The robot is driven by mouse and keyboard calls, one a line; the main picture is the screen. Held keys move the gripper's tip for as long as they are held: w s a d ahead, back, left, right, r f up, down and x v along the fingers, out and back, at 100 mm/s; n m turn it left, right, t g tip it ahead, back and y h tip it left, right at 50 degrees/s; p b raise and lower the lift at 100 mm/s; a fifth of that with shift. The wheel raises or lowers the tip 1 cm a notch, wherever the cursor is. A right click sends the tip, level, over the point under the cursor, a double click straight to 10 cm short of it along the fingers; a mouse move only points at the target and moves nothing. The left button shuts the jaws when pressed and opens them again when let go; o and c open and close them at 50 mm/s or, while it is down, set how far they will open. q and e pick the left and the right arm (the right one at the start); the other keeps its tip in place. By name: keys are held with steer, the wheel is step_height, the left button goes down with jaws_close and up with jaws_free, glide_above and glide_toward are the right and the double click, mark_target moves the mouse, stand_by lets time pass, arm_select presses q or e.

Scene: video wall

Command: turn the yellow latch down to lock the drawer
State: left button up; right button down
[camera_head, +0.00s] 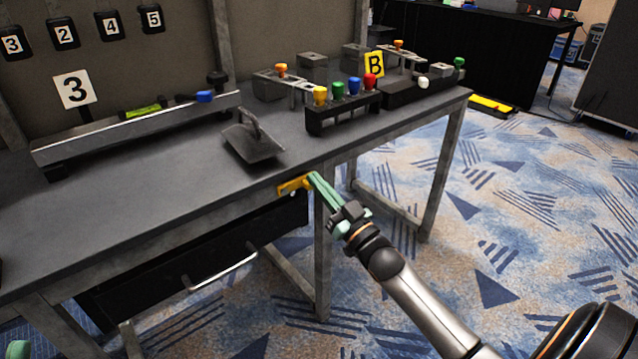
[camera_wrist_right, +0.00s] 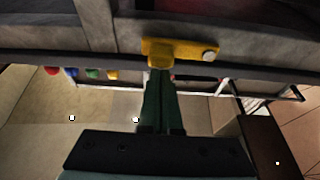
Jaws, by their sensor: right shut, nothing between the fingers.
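The yellow latch (camera_head: 291,187) sits under the table's front edge, above the right end of the black drawer (camera_head: 190,262). The latch lies roughly level, and a round screw head shows on it in the right wrist view (camera_wrist_right: 185,47). My right gripper (camera_head: 314,178) is shut and empty, its green fingertips at the latch's right end in the head view. In the right wrist view, the fingertips (camera_wrist_right: 162,75) meet the latch's stubby yellow end; I cannot tell if they touch. A green piece of my left gripper (camera_head: 18,349) shows at the bottom left corner.
A silver handle (camera_head: 224,273) sticks out from the drawer front. A table leg (camera_head: 321,250) stands just right of the drawer. A trowel-like tool (camera_head: 253,143) and a rack of coloured knobs (camera_head: 342,112) stand on the tabletop.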

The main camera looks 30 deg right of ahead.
arm_select(q)
steer(key=shift+r, duration=0.1)
steer(key=shift+r+p, duration=0.3)
arm_select(e)
steer(key=shift+f+m, duration=0.15)
steer(key=shift+m, duration=0.35)
